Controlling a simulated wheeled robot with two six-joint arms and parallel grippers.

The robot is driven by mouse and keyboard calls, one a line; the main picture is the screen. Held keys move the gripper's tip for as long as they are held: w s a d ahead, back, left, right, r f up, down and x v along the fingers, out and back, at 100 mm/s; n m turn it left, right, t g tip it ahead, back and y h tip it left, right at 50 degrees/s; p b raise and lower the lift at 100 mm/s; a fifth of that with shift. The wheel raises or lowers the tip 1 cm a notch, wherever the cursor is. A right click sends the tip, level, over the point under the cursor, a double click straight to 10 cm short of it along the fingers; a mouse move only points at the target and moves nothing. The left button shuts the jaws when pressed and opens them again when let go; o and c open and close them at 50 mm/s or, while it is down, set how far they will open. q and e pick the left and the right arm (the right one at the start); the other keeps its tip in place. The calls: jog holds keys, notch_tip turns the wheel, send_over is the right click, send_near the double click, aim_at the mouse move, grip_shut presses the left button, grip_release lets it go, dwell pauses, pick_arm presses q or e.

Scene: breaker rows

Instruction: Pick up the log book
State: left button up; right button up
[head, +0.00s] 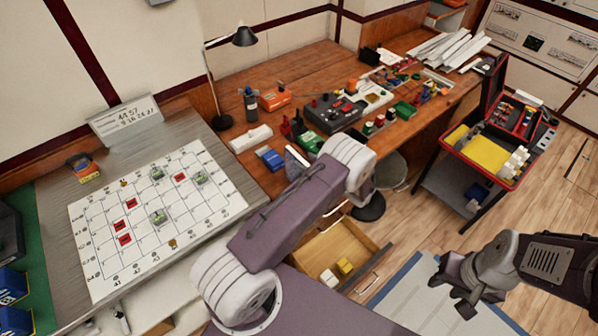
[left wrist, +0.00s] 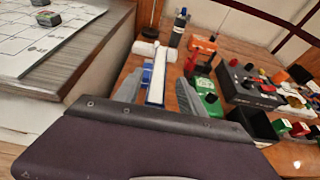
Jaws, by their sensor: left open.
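What looks like the log book (left wrist: 157,78), a narrow upright white thing with blue edges, stands between the two fingers of my left gripper (left wrist: 156,92) in the left wrist view. The fingers are apart, one on each side of it; I cannot tell whether they touch it.
A lamp (head: 222,121) stands behind. An open drawer (head: 375,272) juts out below.

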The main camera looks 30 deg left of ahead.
aim_at(302, 159)
pick_arm(q)
jog(key=p+x, duration=0.1)
jog(key=x, duration=0.3)
jog(key=shift+a, duration=0.25)
jog(key=shift+s+r, duration=0.1)
grip_shut()
dwell(0.9)
